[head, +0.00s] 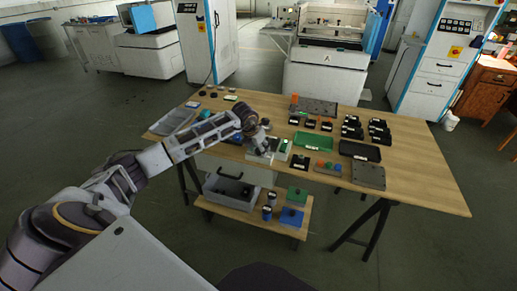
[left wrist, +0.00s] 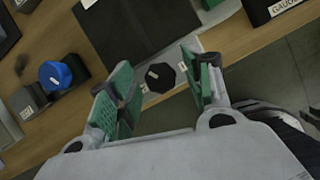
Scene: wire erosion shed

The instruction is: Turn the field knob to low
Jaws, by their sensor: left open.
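A black round knob (left wrist: 160,77) with a white pointer mark sits on a light grey block (left wrist: 137,30) in the left wrist view. Small white labels flank it, too small to read. My left gripper (left wrist: 163,88) is open, its green-padded fingers on either side of the knob with gaps visible. Whether either finger touches the knob I cannot tell. In the head view my left gripper (head: 266,142) is over the middle of the table, and it hides the knob there. My right gripper is in neither view.
A blue knob (left wrist: 56,75) on a dark base stands to the left in the wrist view. A dark box with a partly cut-off label (left wrist: 274,10) is at upper right. In the head view, a green tray (head: 311,143) and several black blocks stand right of my gripper on the wooden table (head: 420,172).

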